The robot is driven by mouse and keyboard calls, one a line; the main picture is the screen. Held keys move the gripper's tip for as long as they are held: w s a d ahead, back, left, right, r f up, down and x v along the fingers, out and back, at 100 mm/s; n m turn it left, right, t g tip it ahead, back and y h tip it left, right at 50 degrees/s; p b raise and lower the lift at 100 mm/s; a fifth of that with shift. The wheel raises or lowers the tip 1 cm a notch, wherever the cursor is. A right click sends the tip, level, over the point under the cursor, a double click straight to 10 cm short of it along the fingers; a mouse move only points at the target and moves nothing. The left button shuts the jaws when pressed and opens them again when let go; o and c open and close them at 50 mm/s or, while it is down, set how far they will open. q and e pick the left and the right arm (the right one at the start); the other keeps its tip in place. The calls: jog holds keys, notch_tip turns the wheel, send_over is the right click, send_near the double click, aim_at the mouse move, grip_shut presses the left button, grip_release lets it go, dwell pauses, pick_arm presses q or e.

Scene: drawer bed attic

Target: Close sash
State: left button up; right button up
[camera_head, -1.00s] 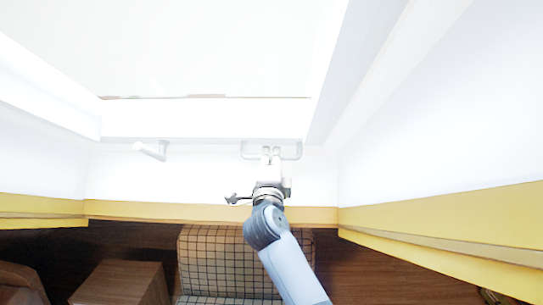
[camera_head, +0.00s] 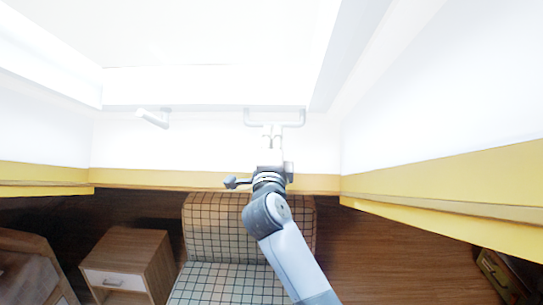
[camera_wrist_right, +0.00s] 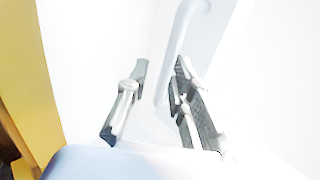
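The sash (camera_head: 210,85) is a white window frame in the upper head view, overexposed, so its exact angle is hard to tell. A pale bar handle (camera_head: 300,118) sits at its lower edge. My right gripper (camera_head: 273,128) is right at the handle. In the right wrist view my right gripper (camera_wrist_right: 160,75) has its fingers apart. The handle bar (camera_wrist_right: 180,45) runs down between them, close to the right finger; I cannot tell if it touches. My left gripper is not in view.
A white lever (camera_head: 153,118) is left of the handle. A yellow ledge (camera_head: 450,180) runs along the walls below. A checked seat (camera_head: 220,225) and a wooden nightstand (camera_head: 130,258) stand beneath. White walls close in at both sides.

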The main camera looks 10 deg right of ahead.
jog(key=v, duration=0.8)
jog(key=shift+r, duration=0.25)
notch_tip(320, 180, down, 26)
jog(key=w+d+n+y, duration=0.1)
jog(key=w+n+y, duration=0.2)
jog(key=n, duration=0.6)
jog(key=s+a+f+n+g+y, duration=0.1)
jog(key=s+f+n+g+y, duration=0.3)
jog(key=f, duration=1.1)
jog(key=s+f+n+g+y, duration=0.15)
jog(key=s+f+n, duration=0.5)
jog(key=f, duration=0.85)
jog(key=s+d+f+n+g, duration=0.25)
jog(key=s+f+g, duration=0.35)
jog(key=s+f, duration=1.2)
jog(key=s+d+f+g+h, duration=0.1)
jog(key=s+d+f+g, duration=0.1)
jog(key=s, duration=0.7)
jog(key=s+d+f+n+g, duration=0.1)
jog(key=s+d+f+g, duration=0.2)
jog(key=s, duration=0.7)
jog(key=s+d+f+g+h, duration=0.1)
jog(key=s+f, duration=0.3)
jog(key=s, duration=0.6)
jog(key=shift+s+d+f+n+g+h, duration=0.15)
jog(key=shift+d+f+n+g+h, duration=0.15)
jog(key=shift+d+g, duration=0.5)
